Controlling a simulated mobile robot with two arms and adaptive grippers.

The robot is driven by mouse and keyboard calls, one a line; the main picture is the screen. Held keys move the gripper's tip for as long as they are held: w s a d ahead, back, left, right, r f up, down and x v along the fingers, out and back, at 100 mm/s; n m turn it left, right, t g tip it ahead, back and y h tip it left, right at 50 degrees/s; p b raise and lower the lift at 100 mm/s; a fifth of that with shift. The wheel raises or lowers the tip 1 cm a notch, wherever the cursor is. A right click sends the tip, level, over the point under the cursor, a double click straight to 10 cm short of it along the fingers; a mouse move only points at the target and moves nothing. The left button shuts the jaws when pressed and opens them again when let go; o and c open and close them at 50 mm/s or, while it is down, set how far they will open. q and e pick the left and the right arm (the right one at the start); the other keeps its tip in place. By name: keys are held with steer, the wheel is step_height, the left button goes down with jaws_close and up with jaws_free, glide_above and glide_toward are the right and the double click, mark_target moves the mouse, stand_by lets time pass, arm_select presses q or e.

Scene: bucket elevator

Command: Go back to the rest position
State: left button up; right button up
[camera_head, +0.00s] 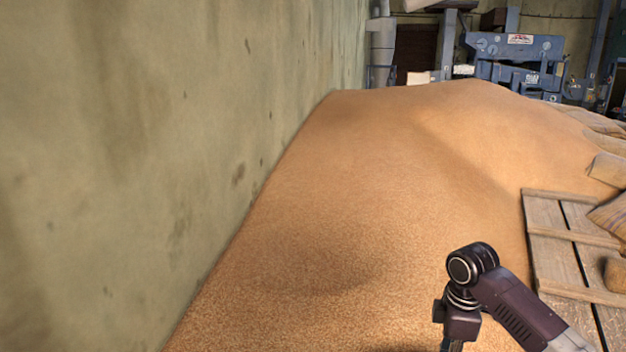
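My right arm (505,302) comes in from the lower right. Its dark wrist joint (471,266) is bent so that the end points down, past the bottom edge of the picture. The fingers of my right gripper are cut off below that edge. My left arm and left gripper do not show. Nothing is seen held.
A large heap of grain (400,180) fills the floor ahead. A stained wall (180,130) runs along the left. A wooden pallet (570,238) with sacks (610,215) lies at the right. Blue machinery (515,50) stands at the back.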

steer(key=s+a+f+m+t+y, duration=0.2)
steer(key=s+a+f+m, duration=0.2)
steer(key=s+a+f, duration=1)
steer(key=s+d+r+m+t+h, duration=0.1)
steer(key=s+d+m, duration=0.3)
steer(key=s, duration=0.5)
steer(key=s+d+r+m+t+h, duration=0.1)
steer(key=s+d+m, duration=0.1)
steer(key=s+m, duration=0.45)
steer(key=s+f+n+g+b, duration=0.3)
steer(key=f+b, duration=1)
steer(key=f, duration=2.7)
arm_select(q)
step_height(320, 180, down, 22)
steer(key=b, duration=0.9)
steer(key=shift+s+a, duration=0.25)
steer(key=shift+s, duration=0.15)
arm_select(e)
steer(key=s+d+f, duration=0.1)
steer(key=s+f, duration=0.7)
steer(key=f, duration=0.4)
steer(key=s+d+f, duration=0.1)
steer(key=s+f, duration=0.8)
steer(key=f, duration=0.3)
steer(key=shift+s+d+m, duration=0.25)
steer(key=shift+s+m, duration=0.05)
steer(key=shift+m, duration=0.15)
